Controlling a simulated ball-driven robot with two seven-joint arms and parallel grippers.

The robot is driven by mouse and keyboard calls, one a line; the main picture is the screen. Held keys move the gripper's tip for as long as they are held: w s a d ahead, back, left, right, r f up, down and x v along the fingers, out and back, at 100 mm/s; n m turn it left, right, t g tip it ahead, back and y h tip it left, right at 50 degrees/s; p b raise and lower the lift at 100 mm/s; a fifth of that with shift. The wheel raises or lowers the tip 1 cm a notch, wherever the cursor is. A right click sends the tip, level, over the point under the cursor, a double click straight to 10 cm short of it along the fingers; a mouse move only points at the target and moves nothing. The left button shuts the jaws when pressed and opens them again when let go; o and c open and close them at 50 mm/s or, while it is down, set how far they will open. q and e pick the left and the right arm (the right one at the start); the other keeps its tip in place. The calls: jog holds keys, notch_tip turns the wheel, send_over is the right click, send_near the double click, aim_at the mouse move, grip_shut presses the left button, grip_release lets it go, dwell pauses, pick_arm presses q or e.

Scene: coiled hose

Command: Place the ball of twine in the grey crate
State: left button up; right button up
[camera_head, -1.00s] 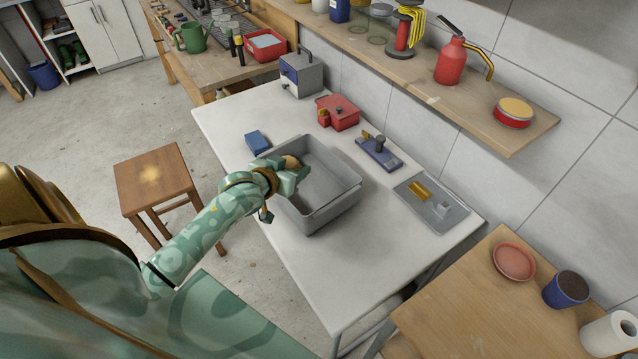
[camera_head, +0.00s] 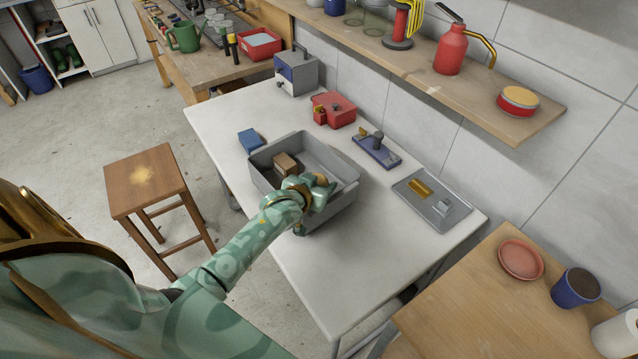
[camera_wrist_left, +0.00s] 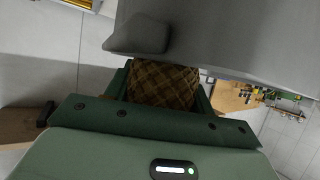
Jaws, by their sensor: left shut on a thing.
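The grey crate (camera_head: 340,210) stands on the white table, open at the top. My left gripper (camera_head: 319,188) is over the right front part of the crate, shut on the ball of twine. Only a little of the brown ball of twine (camera_head: 321,179) shows in the head view, the rest hidden by the gripper. In the left wrist view the ball of twine (camera_wrist_left: 164,85) shows its criss-cross winding between the two dark green fingers. I cannot tell whether it touches the crate. My right gripper is not in view.
A brown block (camera_head: 286,164) lies in the crate's far left part. Around the crate are a blue block (camera_head: 250,140), a red box (camera_head: 336,108), a blue tool (camera_head: 376,152) and a grey tray (camera_head: 432,200). The table's (camera_head: 385,258) front right is clear.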

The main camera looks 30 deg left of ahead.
pick_arm(q)
jog(key=shift+f, duration=0.1)
jog(key=shift+f, duration=0.5)
jog(key=o, duration=0.7)
jog(key=shift+r, duration=0.25)
jog(key=p+v, duration=0.1)
jog(key=v, duration=0.2)
jog(key=p+v, duration=0.1)
jog(key=v, duration=0.3)
jog(key=p+v, duration=0.1)
jog(key=v, duration=0.3)
jog(key=shift+r, duration=0.4)
jog(key=shift+s+r+p, duration=0.15)
jog(key=shift+s+p, duration=0.15)
jog(key=shift+s, duration=0.15)
